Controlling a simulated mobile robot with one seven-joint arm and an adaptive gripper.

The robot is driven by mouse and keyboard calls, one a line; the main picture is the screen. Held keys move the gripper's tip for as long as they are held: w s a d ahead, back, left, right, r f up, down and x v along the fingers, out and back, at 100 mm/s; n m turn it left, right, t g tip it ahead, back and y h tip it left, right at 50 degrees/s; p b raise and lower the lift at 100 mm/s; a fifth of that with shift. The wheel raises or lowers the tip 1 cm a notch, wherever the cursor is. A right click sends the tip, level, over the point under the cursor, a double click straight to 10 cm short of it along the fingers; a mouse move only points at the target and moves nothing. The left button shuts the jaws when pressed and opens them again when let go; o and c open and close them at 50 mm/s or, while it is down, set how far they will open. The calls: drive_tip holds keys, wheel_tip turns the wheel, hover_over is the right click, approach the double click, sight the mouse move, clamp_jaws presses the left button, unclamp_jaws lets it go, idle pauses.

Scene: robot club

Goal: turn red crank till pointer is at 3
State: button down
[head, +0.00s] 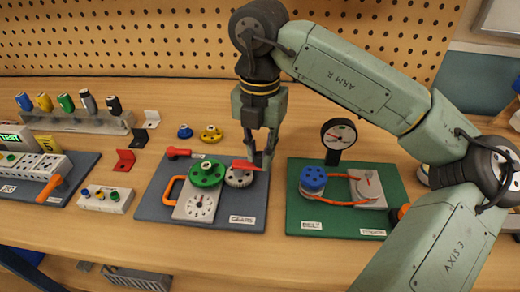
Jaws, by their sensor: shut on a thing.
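The red crank (244,166) sits on top of a dark grey gear (238,179) on the blue-grey board labelled GEARS (241,219). Its arm points right, towards my gripper. My gripper (262,162) comes down from above and is shut on the crank at its right end; the fingers partly hide that end. A larger green gear (206,173) stands just left of the grey gear. A white dial (200,207) lies in front of the green gear. Its pointer and numbers are too small to read.
A green board labelled BELT (309,224) is close on the right, with a blue pulley (313,178) and an upright round gauge (338,134).

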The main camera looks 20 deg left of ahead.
drive_tip(key=shift+w, duration=0.1)
drive_tip(key=n+b, duration=0.1)
drive_tip(key=n, duration=0.1)
drive_tip(key=w+n+b, duration=0.1)
drive_tip(key=n, duration=0.1)
drive_tip(key=shift+w+a+f, duration=0.1)
drive_tip(key=shift+w+a, duration=0.05)
drive_tip(key=shift+a, duration=0.2)
drive_tip(key=n, duration=0.1)
drive_tip(key=w+a+n+b, duration=0.1)
drive_tip(key=n, duration=0.1)
drive_tip(key=shift+n, duration=0.3)
drive_tip(key=n, duration=0.1)
drive_tip(key=a+n, duration=0.1)
drive_tip(key=n, duration=0.1)
drive_tip(key=shift+w+a+n, duration=0.15)
drive_tip(key=shift+w+n, duration=0.15)
drive_tip(key=shift+w, duration=0.05)
drive_tip(key=shift+s+a+n+p, duration=0.1)
drive_tip(key=shift+s+a+n, duration=0.6)
drive_tip(key=shift+n, duration=2.2)
drive_tip(key=shift+s+a+n+p, duration=0.2)
drive_tip(key=shift+a+n, duration=1)
drive_tip(key=shift+n, duration=1.7)
drive_tip(key=shift+s+a+n+p, duration=0.1)
drive_tip(key=shift+s+a+n, duration=0.6)
drive_tip(key=shift+n, duration=2.2)
drive_tip(key=shift+w+a, duration=0.2)
drive_tip(key=shift+a, duration=0.05)
